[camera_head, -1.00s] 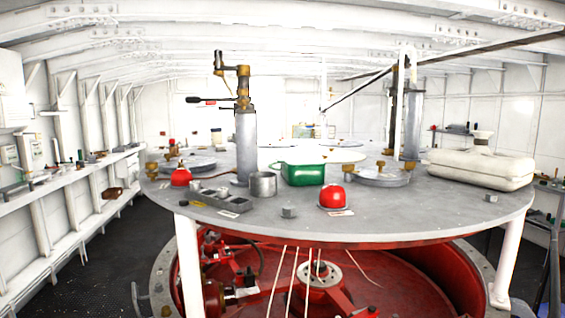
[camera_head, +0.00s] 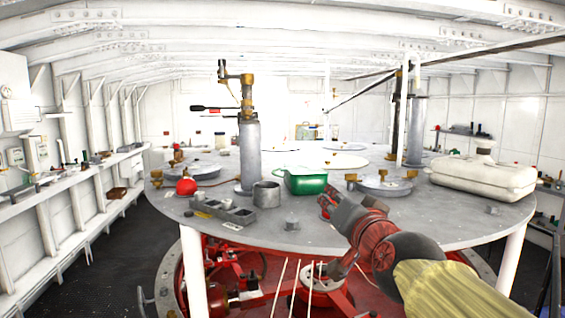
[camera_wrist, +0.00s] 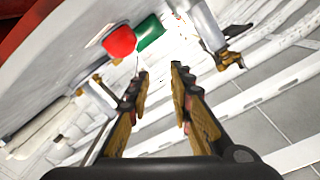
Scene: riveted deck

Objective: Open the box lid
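A small green box (camera_head: 306,184) sits on the round grey table, near the middle of its front half. In the wrist view the green box (camera_wrist: 149,33) shows beyond the fingertips, at the top. My gripper (camera_head: 325,203) is just in front and to the right of the box in the head view, apparently apart from it. In the wrist view my gripper (camera_wrist: 160,72) has its two fingers spread with nothing between them.
A metal cup (camera_head: 266,194) and a grey tray (camera_head: 230,213) are left of the box, with a tall pump column (camera_head: 249,155) behind. A cream canister (camera_head: 484,177) lies at the right.

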